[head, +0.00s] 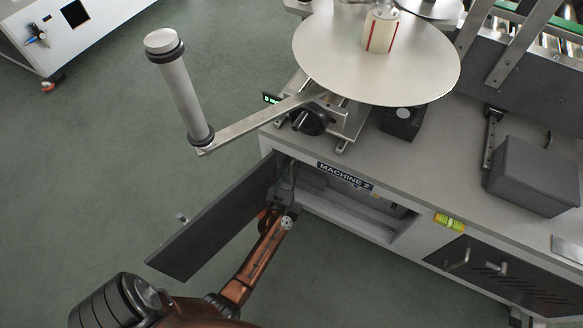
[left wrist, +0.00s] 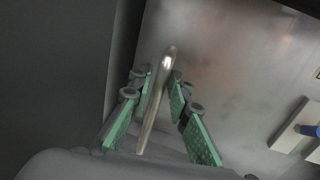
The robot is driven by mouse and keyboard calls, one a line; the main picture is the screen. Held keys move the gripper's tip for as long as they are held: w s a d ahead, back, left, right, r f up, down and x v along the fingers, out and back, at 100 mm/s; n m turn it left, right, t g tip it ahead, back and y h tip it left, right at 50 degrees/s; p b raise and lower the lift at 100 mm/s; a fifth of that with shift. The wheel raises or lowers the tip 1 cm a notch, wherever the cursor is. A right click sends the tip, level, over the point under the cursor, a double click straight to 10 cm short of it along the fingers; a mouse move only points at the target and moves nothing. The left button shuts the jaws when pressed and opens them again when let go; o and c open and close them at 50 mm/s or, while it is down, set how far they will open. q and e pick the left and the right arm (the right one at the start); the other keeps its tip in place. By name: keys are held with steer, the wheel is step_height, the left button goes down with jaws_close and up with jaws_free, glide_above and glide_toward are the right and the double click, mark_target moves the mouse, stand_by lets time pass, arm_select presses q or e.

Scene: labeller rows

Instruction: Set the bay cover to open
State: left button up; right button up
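The bay cover (head: 215,222) is a dark flat panel on the left end of the MACHINE 2 bay (head: 350,205). It stands swung out from the front, and the bay shows open. A small pale handle (head: 182,217) sticks out from its far face. My left gripper (head: 284,190) is at the cover's inner side, close to the bay's left end. In the left wrist view its green-padded fingers (left wrist: 160,82) stand apart on either side of a shiny metal bar (left wrist: 157,100). I cannot tell what the bar belongs to. My right gripper is not in view.
A large pale disc (head: 375,65) and an arm with an upright roller (head: 180,95) stand above the bay. A vented dark door (head: 490,285) with handles is to the right. A grey box (head: 535,175) sits on the machine top. Green floor is clear left of the cover.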

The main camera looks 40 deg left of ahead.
arm_select(q)
steer(key=v, duration=0.7)
steer(key=shift+s, duration=0.2)
steer(key=shift+d, duration=0.1)
